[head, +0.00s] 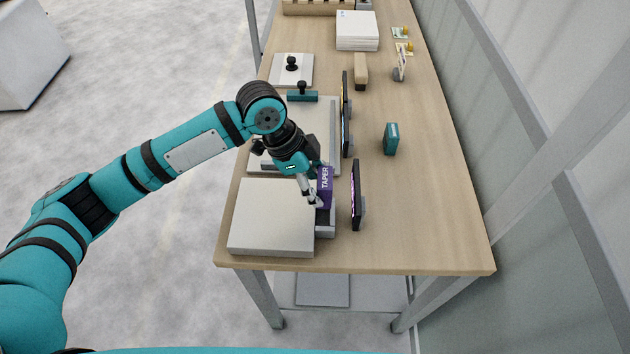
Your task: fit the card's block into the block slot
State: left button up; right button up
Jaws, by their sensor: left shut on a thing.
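My left gripper (315,201) is shut on a purple block (325,180) with the white word TAPER on its side. The block stands about upright over the grey slot holder (326,231), whose dark recess shows just in front of the block. I cannot tell whether the block's lower end touches the holder or is inside it. A dark upright card or screen (355,196) with a purple face stands just right of the holder; its face is seen nearly edge-on. My right gripper is not in view.
A pale flat box (272,217) lies left of the holder. A teal block (391,139) stands to the right. Further back are a teal-handled stamp (302,94), dark upright screens (345,122) and a white stack (357,30). The wooden table (435,220) is clear at front right.

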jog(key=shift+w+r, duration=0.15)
pick_arm(q)
jog(key=shift+f, duration=0.85)
jog(key=shift+f+b, duration=0.65)
jog(key=shift+f, duration=1.3)
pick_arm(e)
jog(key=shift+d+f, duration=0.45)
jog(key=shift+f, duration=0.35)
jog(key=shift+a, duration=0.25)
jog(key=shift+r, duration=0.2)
